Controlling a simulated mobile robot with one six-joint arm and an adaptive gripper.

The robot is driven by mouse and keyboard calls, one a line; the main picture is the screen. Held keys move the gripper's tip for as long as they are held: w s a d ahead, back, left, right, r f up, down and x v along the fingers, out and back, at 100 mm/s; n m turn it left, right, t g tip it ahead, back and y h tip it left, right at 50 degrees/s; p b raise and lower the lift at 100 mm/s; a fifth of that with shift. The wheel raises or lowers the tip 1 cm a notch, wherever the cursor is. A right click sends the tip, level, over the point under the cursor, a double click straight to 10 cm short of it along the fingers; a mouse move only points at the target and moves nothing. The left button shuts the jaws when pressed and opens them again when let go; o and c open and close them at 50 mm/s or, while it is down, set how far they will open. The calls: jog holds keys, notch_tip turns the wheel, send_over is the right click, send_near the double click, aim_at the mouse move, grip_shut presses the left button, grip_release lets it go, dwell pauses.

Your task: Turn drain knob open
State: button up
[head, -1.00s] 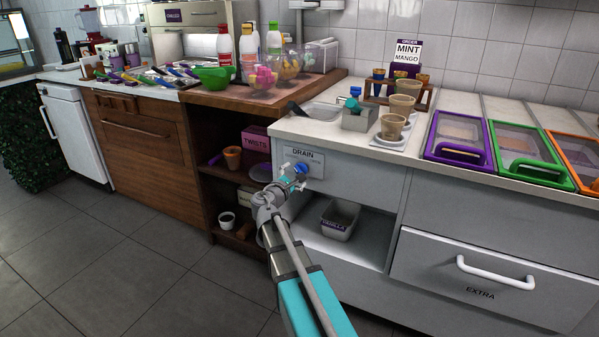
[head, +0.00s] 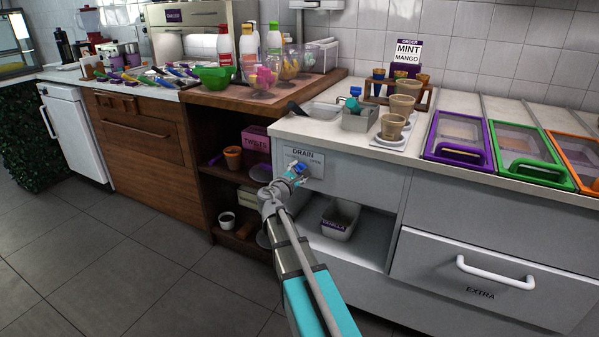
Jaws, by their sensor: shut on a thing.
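The blue drain knob (head: 300,169) is on the front of the grey cabinet, just below the white plate labelled DRAIN (head: 304,156). My gripper (head: 296,173) reaches the knob from the lower left and is shut on it. The gripper and wrist hide part of the knob, and its exact turn angle is too small to read. Small lettering under the word DRAIN is partly visible on the plate.
Below the knob, an open shelf holds a grey bin (head: 340,220). A drawer marked EXTRA with a white handle (head: 495,272) is at right. Wooden shelves (head: 240,185) stand at left. A metal caddy (head: 360,117) and cups are on the counter above.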

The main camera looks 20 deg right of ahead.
jog(key=shift+d, duration=0.1)
jog(key=shift+c, duration=1.4)
jog(key=shift+m, duration=0.5)
jog(key=m, duration=0.2)
jog(key=shift+m, duration=0.3)
jog(key=m, duration=0.4)
jog(key=shift+m, duration=0.3)
jog(key=m, duration=0.9)
jog(key=shift+m, duration=0.3)
